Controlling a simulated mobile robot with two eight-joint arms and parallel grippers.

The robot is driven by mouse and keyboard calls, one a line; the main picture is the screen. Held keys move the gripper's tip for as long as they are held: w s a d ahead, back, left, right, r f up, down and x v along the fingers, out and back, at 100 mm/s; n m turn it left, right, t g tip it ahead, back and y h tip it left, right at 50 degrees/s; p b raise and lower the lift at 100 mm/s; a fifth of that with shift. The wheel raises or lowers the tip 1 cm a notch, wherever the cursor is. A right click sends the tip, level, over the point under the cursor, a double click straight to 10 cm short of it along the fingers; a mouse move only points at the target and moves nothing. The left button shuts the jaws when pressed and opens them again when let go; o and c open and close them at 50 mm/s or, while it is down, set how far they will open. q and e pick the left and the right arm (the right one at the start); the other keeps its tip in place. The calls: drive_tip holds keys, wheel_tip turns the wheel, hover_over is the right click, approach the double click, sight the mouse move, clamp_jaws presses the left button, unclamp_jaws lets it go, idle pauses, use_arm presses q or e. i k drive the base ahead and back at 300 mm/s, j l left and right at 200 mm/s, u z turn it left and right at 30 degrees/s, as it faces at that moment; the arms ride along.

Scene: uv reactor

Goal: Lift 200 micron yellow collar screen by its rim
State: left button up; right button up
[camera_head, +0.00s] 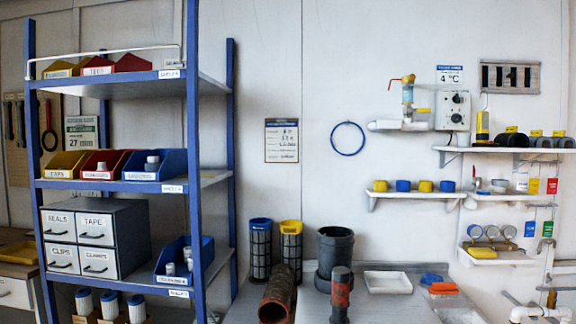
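The yellow collar screen (291,252) stands upright on the grey bench against the back wall. It is a dark mesh cylinder with a yellow rim at its top. A matching screen with a blue collar (261,250) stands upright just left of it. The micron marking cannot be read at this size. The foot of the yellow collar screen is partly hidden by a rusty pipe-like cylinder in front. Neither of my grippers shows in the head view.
A dark bucket (335,252) is right of the screens. A white tray (388,282) lies further right. A blue shelf rack (194,150) rises at left. Bare bench (390,308) shows in front of the tray.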

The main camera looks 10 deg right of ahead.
sight(290, 232)
drive_tip(key=i+j+z, duration=0.25)
drive_tip(key=i, duration=0.25)
drive_tip(key=i+j+z, duration=0.3)
drive_tip(key=i+j, duration=0.1)
drive_tip(key=j, duration=0.1)
